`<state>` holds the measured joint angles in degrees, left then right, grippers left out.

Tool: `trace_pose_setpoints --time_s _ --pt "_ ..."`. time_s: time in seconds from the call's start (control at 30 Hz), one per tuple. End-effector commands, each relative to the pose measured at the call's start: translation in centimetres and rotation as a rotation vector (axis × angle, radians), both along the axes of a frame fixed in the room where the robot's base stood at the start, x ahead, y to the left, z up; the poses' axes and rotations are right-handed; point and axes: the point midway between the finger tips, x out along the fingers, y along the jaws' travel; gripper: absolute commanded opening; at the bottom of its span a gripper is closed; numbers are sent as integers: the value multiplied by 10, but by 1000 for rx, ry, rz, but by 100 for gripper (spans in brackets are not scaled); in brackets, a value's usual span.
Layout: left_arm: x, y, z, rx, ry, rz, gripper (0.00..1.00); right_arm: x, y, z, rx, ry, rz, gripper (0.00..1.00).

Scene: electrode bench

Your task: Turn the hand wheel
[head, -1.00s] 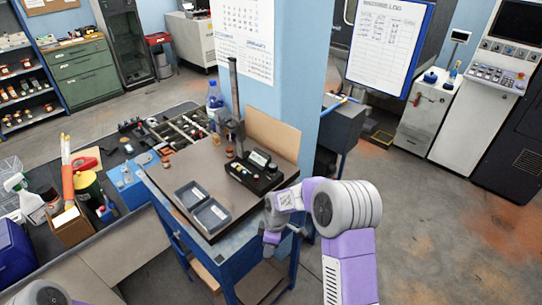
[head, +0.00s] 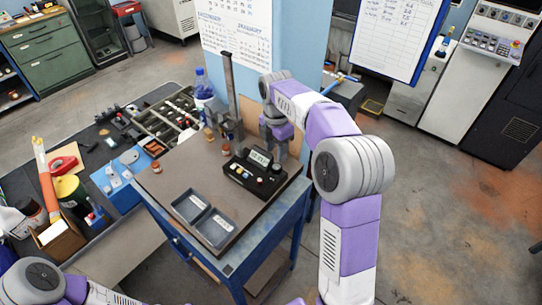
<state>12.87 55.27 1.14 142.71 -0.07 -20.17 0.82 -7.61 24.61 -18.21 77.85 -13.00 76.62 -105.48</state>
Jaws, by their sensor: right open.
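A tall column stand (head: 229,90) rises at the back of the small blue bench (head: 245,245). A black control box (head: 255,172) with a lit display, a red button and knobs sits at the bench's right side. I cannot make out a hand wheel for certain; the stand's lower part is small and partly crowded. My right gripper (head: 274,152) points down, open, just behind and right of the control box, to the right of the column. I see nothing between its fingers. My left arm shows at the lower left, but its gripper is out of view.
Two grey trays (head: 204,218) sit at the bench's front. Small jars and a blue-capped bottle (head: 203,86) stand near the column. A cluttered dark worktop (head: 95,160) lies to the left. A blue pillar with a calendar (head: 235,32) rises behind. Floor at right is clear.

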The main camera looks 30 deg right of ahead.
Motion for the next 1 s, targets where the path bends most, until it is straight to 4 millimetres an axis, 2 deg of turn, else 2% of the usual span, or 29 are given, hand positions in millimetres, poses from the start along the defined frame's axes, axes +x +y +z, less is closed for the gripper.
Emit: trace_pose_setpoints --time_s 0.1,0.33,0.5,0.73,0.77,1.0 --pt "0 0 -3 0 1 0 34 -2 0 -22 0 7 0 47" --pt "0 0 -5 0 0 0 34 -2 0 -54 1 4 -1 47" --pt "0 0 -5 0 0 0 34 -2 0 -64 1 2 -1 47" --pt "0 0 -5 0 -1 0 34 -1 0 -65 1 2 -1 47" --pt "0 0 -5 0 -1 0 34 -1 0 -65 1 2 -1 46" --pt "0 0 -5 0 0 0 34 -1 0 -65 1 2 -1 9"
